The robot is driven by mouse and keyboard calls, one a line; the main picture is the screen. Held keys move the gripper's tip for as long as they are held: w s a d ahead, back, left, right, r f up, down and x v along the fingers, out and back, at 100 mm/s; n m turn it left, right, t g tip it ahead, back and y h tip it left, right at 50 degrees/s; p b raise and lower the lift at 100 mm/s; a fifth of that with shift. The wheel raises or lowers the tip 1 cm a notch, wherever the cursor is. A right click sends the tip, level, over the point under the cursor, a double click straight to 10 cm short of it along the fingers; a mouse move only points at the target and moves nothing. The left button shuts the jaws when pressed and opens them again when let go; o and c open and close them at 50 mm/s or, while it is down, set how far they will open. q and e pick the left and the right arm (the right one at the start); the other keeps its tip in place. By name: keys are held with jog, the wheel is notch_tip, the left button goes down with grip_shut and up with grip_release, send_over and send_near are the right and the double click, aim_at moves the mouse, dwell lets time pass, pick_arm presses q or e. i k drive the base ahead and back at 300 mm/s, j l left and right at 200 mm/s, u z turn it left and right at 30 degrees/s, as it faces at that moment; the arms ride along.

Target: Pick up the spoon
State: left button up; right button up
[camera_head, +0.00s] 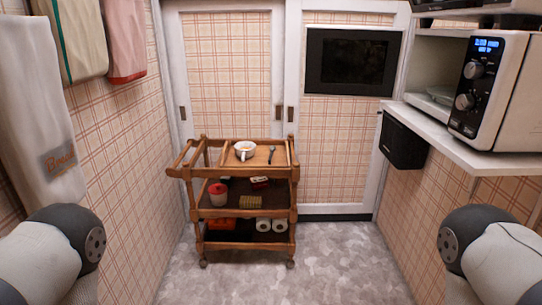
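A small dark spoon (271,154) lies on the top shelf of a wooden cart (188,173), to the right of a white cup (245,150). The cart stands against the sliding doors ahead of me. Only parts of my two arms show, at the lower left and lower right edges. Neither of my grippers is in view. Both visible arm parts are well apart from the cart and the spoon.
The cart's lower shelves hold a red jar (218,194), white rolls (263,225) and other items. A microwave (494,88) stands on a white counter (470,148) at right. Towels (38,107) hang on the left wall. The grey floor (300,278) before the cart is clear.

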aim_at(273, 148)
jog(key=i+z, duration=0.1)
jog(key=i, duration=0.45)
jog(key=i+j+z, duration=0.1)
jog(key=i, duration=0.45)
jog(key=i+j+z, duration=0.1)
jog(key=i, duration=0.4)
jog(key=i+j+z, duration=0.15)
jog(key=i, duration=0.4)
jog(key=i+j+z, duration=0.1)
jog(key=i+j, duration=0.2)
jog(key=i, duration=0.2)
